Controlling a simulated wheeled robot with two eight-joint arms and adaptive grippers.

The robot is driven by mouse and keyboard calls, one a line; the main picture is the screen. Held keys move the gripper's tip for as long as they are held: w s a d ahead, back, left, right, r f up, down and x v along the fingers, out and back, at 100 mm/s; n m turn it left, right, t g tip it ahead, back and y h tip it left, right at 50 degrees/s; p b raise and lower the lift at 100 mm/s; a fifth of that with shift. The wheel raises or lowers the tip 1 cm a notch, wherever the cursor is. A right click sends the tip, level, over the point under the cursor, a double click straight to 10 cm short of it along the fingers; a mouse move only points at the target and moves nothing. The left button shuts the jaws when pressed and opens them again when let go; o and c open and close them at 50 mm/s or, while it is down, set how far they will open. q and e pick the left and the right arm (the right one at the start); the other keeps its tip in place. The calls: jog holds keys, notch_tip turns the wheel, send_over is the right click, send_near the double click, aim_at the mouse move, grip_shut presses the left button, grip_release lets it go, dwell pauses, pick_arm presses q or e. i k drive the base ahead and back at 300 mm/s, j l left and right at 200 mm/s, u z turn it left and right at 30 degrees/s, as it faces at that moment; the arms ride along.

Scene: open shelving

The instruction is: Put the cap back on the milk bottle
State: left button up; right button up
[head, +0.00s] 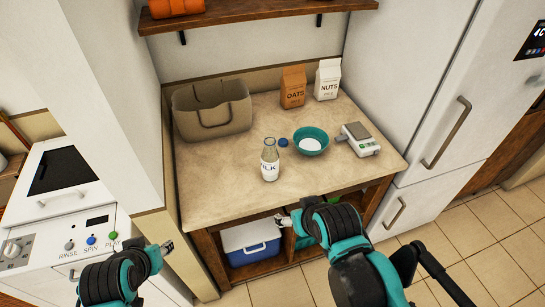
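My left gripper (168,246) is low at the left, in front of the counter and far from the bottle. My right gripper (281,221) is by the counter's front edge, nearer than the bottle and not touching it. Both grippers are too small in view to tell whether they are open or shut.
The counter (215,185) also holds a beige bag (212,125), a teal bowl (311,132), a kitchen scale (362,150), an oats carton (293,88) and a nuts carton (328,80). A blue cooler (251,252) sits below. The counter's front left is clear.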

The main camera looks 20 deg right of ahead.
aim_at(270, 156)
jog(key=i+l+u, duration=0.1)
jog(key=l, duration=0.25)
jog(key=i+l+u, duration=0.1)
jog(key=l, duration=0.3)
jog(key=i+l+u, duration=0.15)
jog(key=l, duration=0.25)
jog(key=i+l+u, duration=0.1)
jog(key=l, duration=0.3)
jog(key=i, duration=0.05)
